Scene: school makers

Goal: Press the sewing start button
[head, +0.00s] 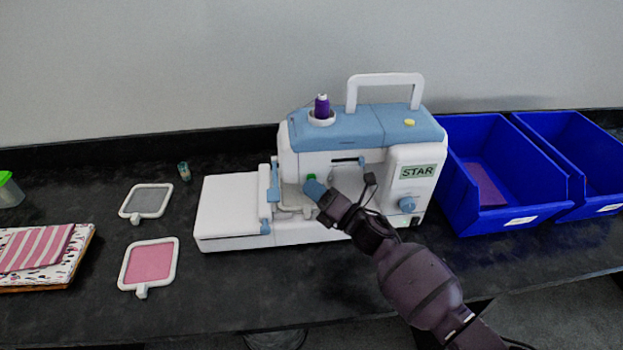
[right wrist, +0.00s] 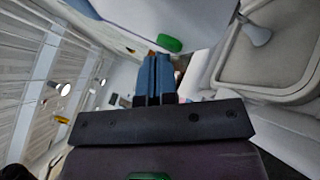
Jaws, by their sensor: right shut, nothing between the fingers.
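A white and blue sewing machine (head: 300,143) stands on the dark table. A green button (head: 311,177) shows on its front, left of the middle; it also shows in the right wrist view (right wrist: 169,43). My right gripper (head: 314,188) is shut and empty, with its blue fingertips close to the green button. In the right wrist view the fingertips (right wrist: 158,62) lie just below the button; I cannot tell whether they touch it. My left gripper is not in view.
Two blue bins (head: 459,195) stand right of the machine. On the left lie a pink hoop (head: 150,262), a grey hoop (head: 148,201), a small thread spool (head: 184,172) and folded fabric (head: 38,250). A purple spool (head: 322,107) sits on top of the machine.

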